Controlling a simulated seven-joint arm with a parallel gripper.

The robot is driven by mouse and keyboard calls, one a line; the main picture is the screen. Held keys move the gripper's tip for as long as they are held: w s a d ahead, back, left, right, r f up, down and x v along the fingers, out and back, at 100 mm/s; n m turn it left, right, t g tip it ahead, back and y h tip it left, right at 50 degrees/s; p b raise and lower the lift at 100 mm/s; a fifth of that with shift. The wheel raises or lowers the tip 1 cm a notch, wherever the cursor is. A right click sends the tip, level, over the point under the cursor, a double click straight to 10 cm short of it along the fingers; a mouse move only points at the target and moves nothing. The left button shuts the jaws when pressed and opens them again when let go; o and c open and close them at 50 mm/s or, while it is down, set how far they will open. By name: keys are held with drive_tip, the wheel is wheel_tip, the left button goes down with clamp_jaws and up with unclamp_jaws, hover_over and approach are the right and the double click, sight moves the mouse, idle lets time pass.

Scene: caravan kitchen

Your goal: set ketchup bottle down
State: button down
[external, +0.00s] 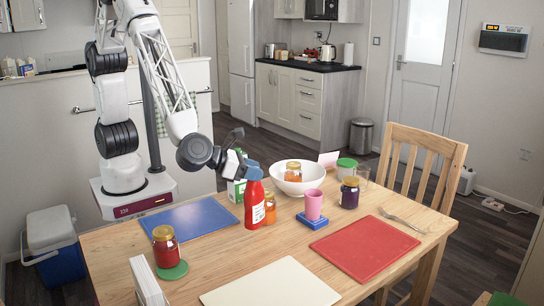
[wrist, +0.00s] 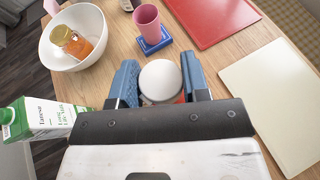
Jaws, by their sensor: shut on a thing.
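The red ketchup bottle (external: 254,206) is upright at the table's middle, between the blue board and the white bowl. My gripper (external: 252,168) is shut around its top from above. In the wrist view the two blue fingers of my gripper (wrist: 160,86) stand on either side of the bottle's round white top (wrist: 160,80). The bottle's body is mostly hidden below in that view. I cannot tell whether its base touches the table.
An orange jar (external: 270,208) stands close to the bottle's right. A milk carton (external: 236,188) is just behind it. The white bowl (external: 312,178), a pink cup (external: 313,204) on a blue block and a red board (external: 365,247) lie right. Bare wood (external: 225,263) is in front.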

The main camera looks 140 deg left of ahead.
drive_tip(key=w+a, duration=0.2)
drive_tip(key=w, duration=0.4)
drive_tip(key=shift+w+f, duration=0.25)
drive_tip(key=shift+f, duration=1.9)
drive_tip(key=c, duration=0.6)
unclamp_jaws()
drive_tip(key=v, duration=1.2)
